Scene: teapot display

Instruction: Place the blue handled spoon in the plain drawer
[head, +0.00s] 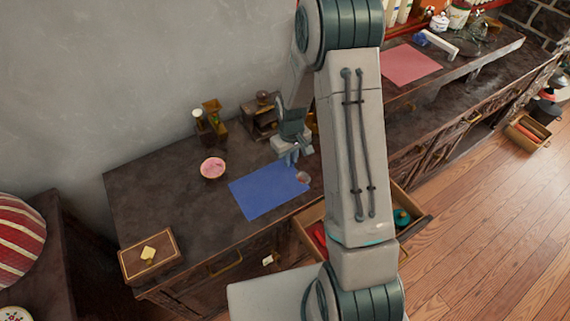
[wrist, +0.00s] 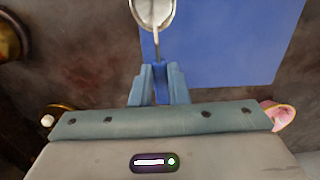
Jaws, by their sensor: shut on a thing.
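My gripper (head: 290,157) is over the far right corner of the blue mat (head: 262,191) on the dark counter. In the wrist view its blue fingers (wrist: 159,86) are shut on the spoon's blue handle. The spoon's silver bowl (wrist: 153,12) points away from the fingers, and the blue mat (wrist: 235,40) shows to its right. In the head view the spoon is small, and I cannot tell its height above the mat. An open wooden drawer (head: 305,216) below the counter holds red and teal things, partly hidden by my arm. I cannot tell which drawer is the plain one.
A pink-topped bowl (head: 212,167), a wooden box (head: 150,255) and wooden grinders (head: 208,122) stand on the counter. Another open drawer (head: 527,130) shows at far right. A red mat (head: 412,64) lies on the right counter. Bare counter surrounds the bowl.

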